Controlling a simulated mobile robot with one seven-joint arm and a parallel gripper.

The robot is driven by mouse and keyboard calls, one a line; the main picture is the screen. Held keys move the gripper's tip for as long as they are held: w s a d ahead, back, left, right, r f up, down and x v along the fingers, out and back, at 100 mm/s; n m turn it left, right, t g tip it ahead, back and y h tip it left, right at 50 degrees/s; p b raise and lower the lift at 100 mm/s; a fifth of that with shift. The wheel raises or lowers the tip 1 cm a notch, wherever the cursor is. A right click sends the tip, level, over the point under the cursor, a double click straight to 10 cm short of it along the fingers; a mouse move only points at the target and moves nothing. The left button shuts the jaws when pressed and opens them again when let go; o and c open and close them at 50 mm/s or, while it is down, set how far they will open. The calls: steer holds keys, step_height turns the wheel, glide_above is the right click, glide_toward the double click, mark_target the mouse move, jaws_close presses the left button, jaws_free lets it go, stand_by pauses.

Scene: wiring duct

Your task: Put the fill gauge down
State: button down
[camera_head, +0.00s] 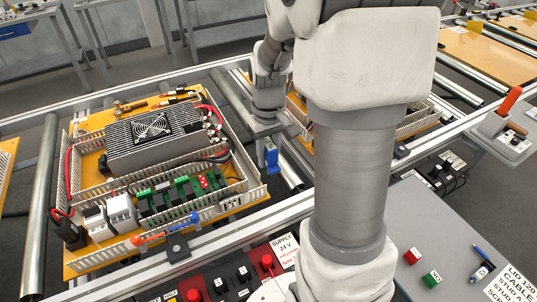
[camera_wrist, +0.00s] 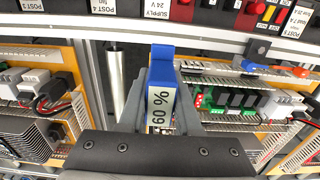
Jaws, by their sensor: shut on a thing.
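The fill gauge is a blue block with a white "60 %" label (camera_wrist: 161,104). It shows in the middle of the wrist view, between the two grey fingers of my gripper (camera_wrist: 160,88), which is shut on it. In the head view the blue gauge (camera_head: 271,155) hangs below my gripper (camera_head: 268,136), over the gap between two orange boards. It looks clear of the wiring ducts. Part of the label is hidden by the gripper body.
The left board (camera_head: 82,255) carries slotted ducts, a finned power unit (camera_head: 155,140) and green terminals. Red buttons (camera_head: 267,262) and a grey tabletop (camera_head: 415,215) are in front. My arm hides much of the right board.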

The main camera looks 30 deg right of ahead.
stand_by(0.3)
steer(key=s+d+f+m+b, duration=0.7)
steer(key=s+f+m+b, duration=0.15)
steer(key=s+f, duration=0.2)
steer(key=s+d+f+m+b, duration=0.75)
steer(key=s+f+m, duration=0.2)
steer(key=f, duration=0.25)
steer(key=d+b, duration=0.4)
steer(key=d, duration=1.3)
steer(key=shift+w+d, duration=0.15)
steer(key=shift+w, duration=0.05)
steer(key=shift+f+b, duration=0.2)
steer(key=shift+b, duration=0.35)
steer(key=shift+f, duration=0.2)
steer(key=c, duration=0.6)
jaws_free()
steer(key=shift+r, duration=0.15)
